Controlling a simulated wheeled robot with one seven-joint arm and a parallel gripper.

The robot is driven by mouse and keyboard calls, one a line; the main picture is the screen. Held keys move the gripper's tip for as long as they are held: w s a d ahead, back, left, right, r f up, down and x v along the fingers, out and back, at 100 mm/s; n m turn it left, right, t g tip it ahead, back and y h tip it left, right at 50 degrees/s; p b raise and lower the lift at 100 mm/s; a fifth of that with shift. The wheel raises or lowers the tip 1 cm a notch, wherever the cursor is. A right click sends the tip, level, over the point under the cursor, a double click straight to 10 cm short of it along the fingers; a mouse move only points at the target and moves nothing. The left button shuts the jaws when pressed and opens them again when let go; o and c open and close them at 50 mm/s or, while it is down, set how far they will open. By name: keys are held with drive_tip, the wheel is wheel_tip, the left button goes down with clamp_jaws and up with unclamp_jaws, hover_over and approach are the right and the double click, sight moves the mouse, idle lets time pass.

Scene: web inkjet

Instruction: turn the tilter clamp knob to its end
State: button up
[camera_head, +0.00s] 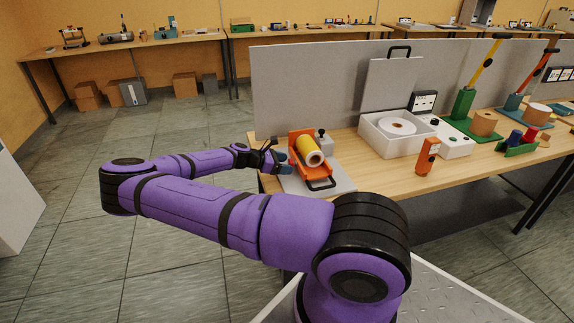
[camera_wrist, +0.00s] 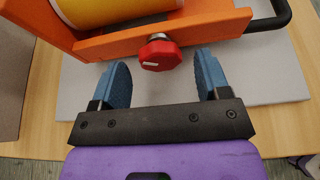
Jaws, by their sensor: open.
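The tilter is an orange frame (camera_head: 321,176) that holds a yellow roll (camera_head: 308,150) on a grey base plate (camera_head: 344,184) near the table's left end. The clamp knob (camera_wrist: 160,55) is red with a white mark and sits on the orange side plate (camera_wrist: 205,25) in the wrist view. My gripper (camera_wrist: 163,75) is open, with one blue finger on each side of the knob's line. The knob lies just beyond and between the fingertips, and no contact shows. In the head view my gripper (camera_head: 283,162) is at the tilter's left side, and the knob is hidden there.
A black handle (camera_head: 322,184) sticks out from the tilter's front. A white box with a raised lid (camera_head: 390,85) and an orange upright device (camera_head: 427,157) stand to the right on the wooden table (camera_head: 385,172). A grey panel (camera_head: 300,85) stands behind.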

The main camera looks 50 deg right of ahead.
drive_tip(key=shift+s+d+f, duration=0.25)
drive_tip(key=shift+s+d, duration=0.1)
drive_tip(key=shift+d, duration=0.2)
drive_tip(key=c, duration=0.9)
drive_tip(key=shift+c, duration=0.2)
drive_tip(key=shift+t, duration=0.3)
drive_tip(key=m+h, duration=0.1)
drive_tip(key=m+t+h, duration=0.1)
drive_tip(key=m, duration=0.1)
drive_tip(key=shift+s+a+m+t, duration=0.1)
drive_tip(key=shift+m+t, duration=0.2)
drive_tip(key=m+t+h, duration=0.1)
drive_tip(key=m, duration=0.2)
drive_tip(key=shift+f+m+h, duration=0.1)
drive_tip(key=shift+m+h, duration=0.3)
drive_tip(key=shift+t, duration=0.3)
